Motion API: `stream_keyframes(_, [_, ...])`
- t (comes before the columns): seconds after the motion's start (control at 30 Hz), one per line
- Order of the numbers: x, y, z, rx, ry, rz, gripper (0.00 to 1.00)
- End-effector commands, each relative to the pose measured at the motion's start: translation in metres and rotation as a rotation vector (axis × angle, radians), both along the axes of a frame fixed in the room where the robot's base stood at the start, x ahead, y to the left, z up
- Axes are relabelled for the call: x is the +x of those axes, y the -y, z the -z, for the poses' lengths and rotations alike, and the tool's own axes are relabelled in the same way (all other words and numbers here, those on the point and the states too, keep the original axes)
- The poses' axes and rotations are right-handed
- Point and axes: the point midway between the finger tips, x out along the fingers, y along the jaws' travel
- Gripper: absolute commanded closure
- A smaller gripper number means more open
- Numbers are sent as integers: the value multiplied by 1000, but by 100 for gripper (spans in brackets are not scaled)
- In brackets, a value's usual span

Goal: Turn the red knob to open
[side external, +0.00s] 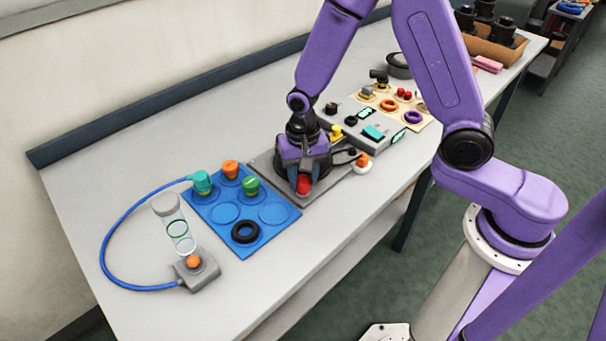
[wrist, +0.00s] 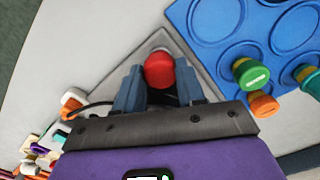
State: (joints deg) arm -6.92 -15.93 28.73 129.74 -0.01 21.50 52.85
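The red knob (side external: 304,184) sits on a grey plate (side external: 264,163) near the middle of the table. In the wrist view the red knob (wrist: 159,70) is a round cap on a pale square base. My gripper (side external: 304,176) points down at it with one finger on each side. In the wrist view the fingers of my gripper (wrist: 159,82) stand left and right of the knob, very near its sides. I cannot tell whether they touch or grip it. The knob's lower part is partly hidden by the gripper.
A blue tray (side external: 270,232) with teal, orange and green knobs and a black ring is to the left. A clear cylinder (side external: 174,222) with a blue hose stands farther left. A white-based orange knob (side external: 362,163) and a grey control box (side external: 385,128) are to the right.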

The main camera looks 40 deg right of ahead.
Motion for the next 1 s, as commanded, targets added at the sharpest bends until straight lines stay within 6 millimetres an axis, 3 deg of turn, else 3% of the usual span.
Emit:
stream_keyframes(0.47, [0,0,0,0,-1,-146,91])
stream_keyframes(1.0, [0,1,-1,-1,-1,-642,91])
